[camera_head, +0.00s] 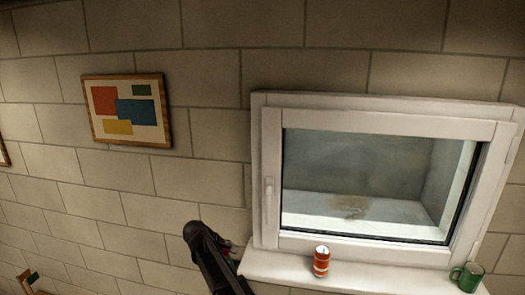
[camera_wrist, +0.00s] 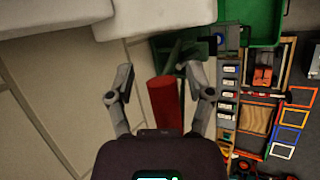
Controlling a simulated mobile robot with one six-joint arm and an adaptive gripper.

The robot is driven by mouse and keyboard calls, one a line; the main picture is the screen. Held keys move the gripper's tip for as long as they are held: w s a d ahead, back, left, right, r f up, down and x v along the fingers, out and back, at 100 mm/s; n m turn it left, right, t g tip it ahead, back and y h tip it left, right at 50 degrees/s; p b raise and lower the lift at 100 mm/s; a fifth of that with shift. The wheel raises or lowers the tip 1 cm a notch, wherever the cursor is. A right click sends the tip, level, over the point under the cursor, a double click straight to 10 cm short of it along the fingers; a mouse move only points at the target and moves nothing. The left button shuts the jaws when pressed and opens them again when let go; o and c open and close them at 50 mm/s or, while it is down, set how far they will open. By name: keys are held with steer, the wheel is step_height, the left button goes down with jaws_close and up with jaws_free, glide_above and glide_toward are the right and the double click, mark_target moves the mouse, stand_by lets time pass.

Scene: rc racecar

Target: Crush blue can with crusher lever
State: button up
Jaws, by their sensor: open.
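My gripper (camera_wrist: 160,82) is open in the wrist view, with its two fingers spread apart. A red cylinder (camera_wrist: 166,103), which looks like the crusher lever's handle, shows in the gap between the fingers. It sits nearer the right finger, and I cannot tell its depth or whether it touches. A dark green part (camera_wrist: 172,52), possibly the crusher's frame, is just beyond it. In the head view a dark link of my arm shows at the lower middle, and my fingers cannot be made out.
An orange and white can (camera_head: 321,262) and a green mug (camera_head: 467,277) stand on the window sill (camera_head: 385,280). The window (camera_head: 370,180) is shut. The wrist view shows a bright green container (camera_wrist: 250,22) and a cluttered surface with coloured frames (camera_wrist: 290,125) at right.

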mark_target(280, 279)
steer(key=s+d+m+g, duration=0.1)
steer(key=s+d+m, duration=0.1)
steer(key=d, duration=0.3)
steer(key=s+d+f+m+g+y, duration=0.1)
steer(key=s+d+m, duration=0.1)
steer(key=d, duration=0.4)
steer(key=s+d+f+m+y, duration=0.1)
steer(key=s+d, duration=0.1)
steer(key=d, duration=0.4)
steer(key=shift+s+f+m+g, duration=0.25)
steer(key=shift+s+m+g, duration=0.15)
steer(key=s+d+f+m+g+y, duration=0.1)
steer(key=s+d+m+y, duration=0.45)
steer(key=s+d, duration=0.7)
step_height(280, 279, down, 26)
steer(key=s+m+g+h+b, duration=0.1)
steer(key=h+b, duration=0.1)
steer(key=b, duration=2.3)
steer(key=shift+s+d+r+m, duration=0.15)
steer(key=shift+s+d+m, duration=0.05)
steer(key=shift+s+m, duration=0.2)
